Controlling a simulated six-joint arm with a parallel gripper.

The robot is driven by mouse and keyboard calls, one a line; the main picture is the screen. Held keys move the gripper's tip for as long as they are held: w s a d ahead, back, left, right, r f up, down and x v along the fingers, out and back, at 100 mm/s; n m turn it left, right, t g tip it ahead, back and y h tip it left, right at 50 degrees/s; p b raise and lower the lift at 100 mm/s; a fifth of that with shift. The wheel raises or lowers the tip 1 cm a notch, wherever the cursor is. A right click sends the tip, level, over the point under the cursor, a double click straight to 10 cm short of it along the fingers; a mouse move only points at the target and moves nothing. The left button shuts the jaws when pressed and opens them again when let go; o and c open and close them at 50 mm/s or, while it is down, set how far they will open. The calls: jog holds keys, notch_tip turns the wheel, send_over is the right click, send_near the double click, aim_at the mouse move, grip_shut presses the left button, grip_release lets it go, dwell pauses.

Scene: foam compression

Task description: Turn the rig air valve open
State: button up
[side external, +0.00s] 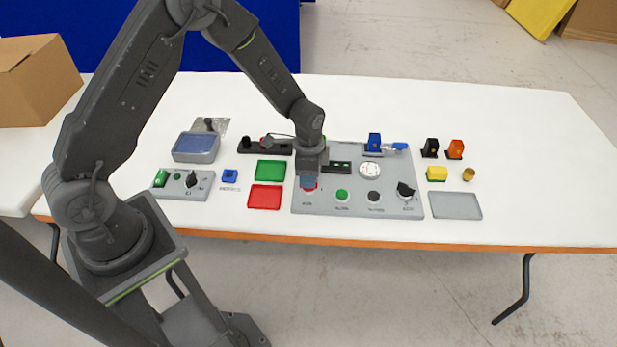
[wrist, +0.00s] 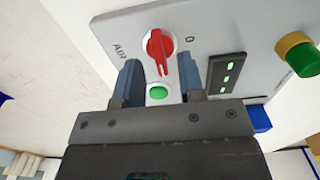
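The air valve is a red knob (wrist: 158,50) on a white round base on the grey panel. The label AIR stands beside it in the wrist view. The red knob lies between and beyond the fingertips. I cannot tell whether they touch it. A round green light or button (wrist: 159,92) shows between the fingers.
The grey panel (side external: 325,208) also bears a green button (side external: 342,195), a black button (side external: 374,197), a black knob (side external: 405,190), a white dial (side external: 371,170) and a black indicator strip (wrist: 226,73). Red (side external: 265,197) and green (side external: 271,170) trays lie to the left.

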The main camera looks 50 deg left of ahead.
notch_tip(320, 180, up, 12)
dwell(0.3)
jog(key=shift+r, duration=0.1)
jog(key=s+r+n+t, duration=0.35)
jog(key=s+r, duration=0.65)
jog(key=r, duration=0.4)
jog(key=s+d+r+n+t, duration=0.1)
jog(key=s+n, duration=0.4)
jog(key=s, duration=0.7)
notch_tip(320, 180, up, 2)
jog(key=shift+d+r+n+t, duration=0.2)
jog(key=shift+n+t, duration=0.15)
jog(key=shift+t, duration=0.2)
jog(key=shift+c, duration=0.4)
